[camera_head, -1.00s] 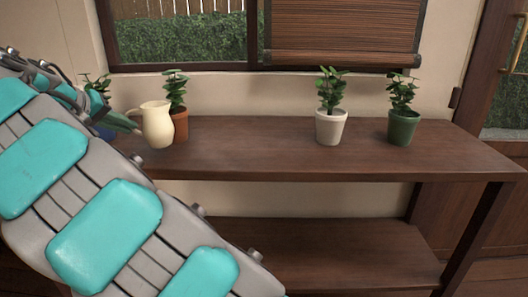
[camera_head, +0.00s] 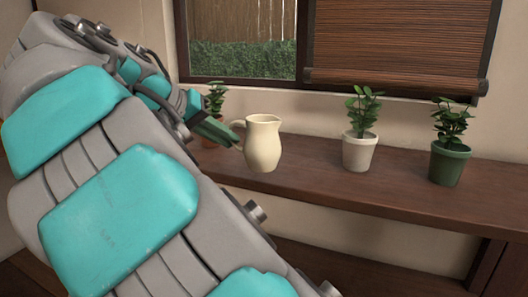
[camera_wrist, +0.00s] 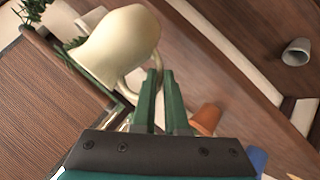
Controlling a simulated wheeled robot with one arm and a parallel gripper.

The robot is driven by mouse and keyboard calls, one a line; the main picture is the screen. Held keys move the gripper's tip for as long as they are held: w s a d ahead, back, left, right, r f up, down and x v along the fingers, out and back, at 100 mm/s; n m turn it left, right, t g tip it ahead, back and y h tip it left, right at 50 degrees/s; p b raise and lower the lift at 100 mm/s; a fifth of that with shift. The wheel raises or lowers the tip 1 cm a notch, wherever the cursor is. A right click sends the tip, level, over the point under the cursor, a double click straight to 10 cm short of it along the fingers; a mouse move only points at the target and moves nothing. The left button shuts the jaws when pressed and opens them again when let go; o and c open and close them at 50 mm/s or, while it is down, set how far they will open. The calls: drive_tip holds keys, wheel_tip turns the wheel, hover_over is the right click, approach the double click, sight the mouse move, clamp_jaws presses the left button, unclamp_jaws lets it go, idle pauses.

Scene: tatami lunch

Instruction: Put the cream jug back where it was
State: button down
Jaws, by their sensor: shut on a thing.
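The cream jug (camera_head: 262,146) is upright in the head view, between the terracotta-potted plant and the white-potted plant, over the dark wooden shelf top (camera_head: 310,183). I cannot tell whether its base touches the wood. My gripper (camera_head: 237,143) is at the jug's left, at its handle. In the wrist view the jug (camera_wrist: 117,45) is just beyond my gripper (camera_wrist: 160,73), and its handle loops down to the fingers. The fingers are nearly together on the handle, whose lower part they partly hide.
A terracotta-potted plant (camera_head: 215,98) is behind my gripper, partly hidden by it. A white-potted plant (camera_head: 360,150) and a green-potted plant (camera_head: 446,163) stand to the jug's right. A window with a blind (camera_head: 390,45) is behind. Bare wood lies between the jug and the white pot.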

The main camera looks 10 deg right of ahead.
drive_tip(key=w+d, duration=0.1)
drive_tip(key=w, duration=0.3)
drive_tip(key=w+d+f+p, duration=0.1)
drive_tip(key=w+d, duration=0.1)
drive_tip(key=w, duration=0.3)
drive_tip(key=w+d, duration=0.2)
drive_tip(key=w, duration=0.2)
drive_tip(key=shift+w+f, duration=0.2)
drive_tip(key=shift+w, duration=0.05)
drive_tip(key=shift+f, duration=1.7)
drive_tip(key=shift+f, duration=0.2)
drive_tip(key=c, duration=1)
unclamp_jaws()
drive_tip(key=shift+o, duration=0.2)
drive_tip(key=shift+r, duration=0.1)
